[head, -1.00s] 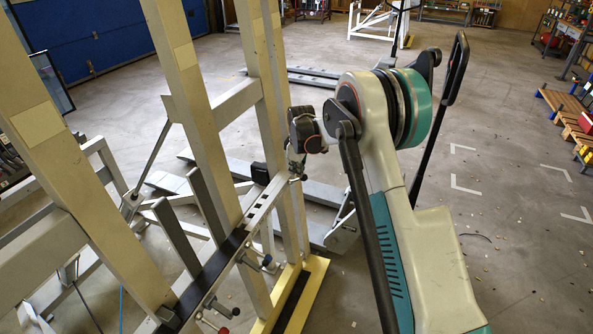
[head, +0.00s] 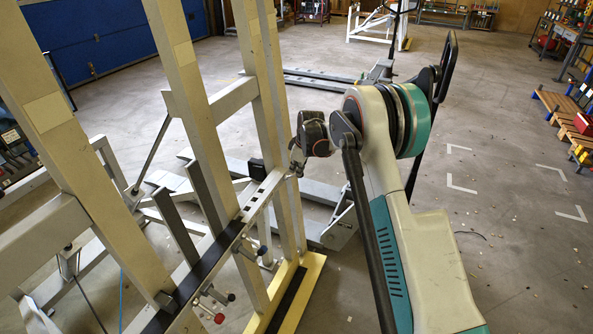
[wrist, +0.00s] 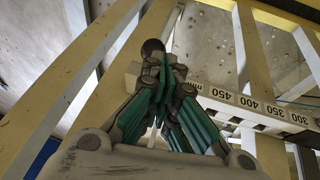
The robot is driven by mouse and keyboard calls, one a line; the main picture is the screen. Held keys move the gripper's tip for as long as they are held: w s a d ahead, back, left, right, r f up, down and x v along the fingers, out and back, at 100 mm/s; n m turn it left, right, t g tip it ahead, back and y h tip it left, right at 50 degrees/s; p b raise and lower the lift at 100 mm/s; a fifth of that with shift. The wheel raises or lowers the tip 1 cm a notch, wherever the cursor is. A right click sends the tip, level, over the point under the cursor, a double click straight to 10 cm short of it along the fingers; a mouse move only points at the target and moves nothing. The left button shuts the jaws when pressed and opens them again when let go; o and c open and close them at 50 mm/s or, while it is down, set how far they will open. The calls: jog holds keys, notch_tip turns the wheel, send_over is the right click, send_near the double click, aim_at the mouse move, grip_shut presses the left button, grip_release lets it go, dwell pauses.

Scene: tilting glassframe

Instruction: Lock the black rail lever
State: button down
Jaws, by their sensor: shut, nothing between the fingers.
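The measuring rail (head: 250,215) runs along the slanted glass frame, with small levers on its near side. One lever has a black knob (head: 262,250); another dark knob (head: 231,297) and a red knob (head: 219,318) sit lower down. My gripper (head: 297,168) is by the rail's far end, beside the frame's posts. In the wrist view my gripper (wrist: 168,68) has its green-padded fingers shut and empty. A round dark knob (wrist: 152,47) shows just beyond the fingertips; I cannot tell whether they touch or which lever it belongs to. The scale on the rail (wrist: 250,108) shows to the right.
The frame's upright posts (head: 180,80) stand close left of my arm. A yellow-edged base beam (head: 300,285) lies below. Open floor lies to the right.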

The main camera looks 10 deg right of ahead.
jog(key=s+d+f+b, duration=0.1)
jog(key=s+d+f, duration=0.1)
jog(key=f, duration=0.4)
jog(key=shift+d+f+b, duration=0.15)
jog(key=shift+d+b, duration=0.15)
jog(key=shift+d, duration=0.25)
jog(key=shift+a, duration=0.1)
jog(key=shift+w+a+r, duration=0.3)
jog(key=shift+a+r, duration=0.05)
jog(key=shift+a, duration=0.2)
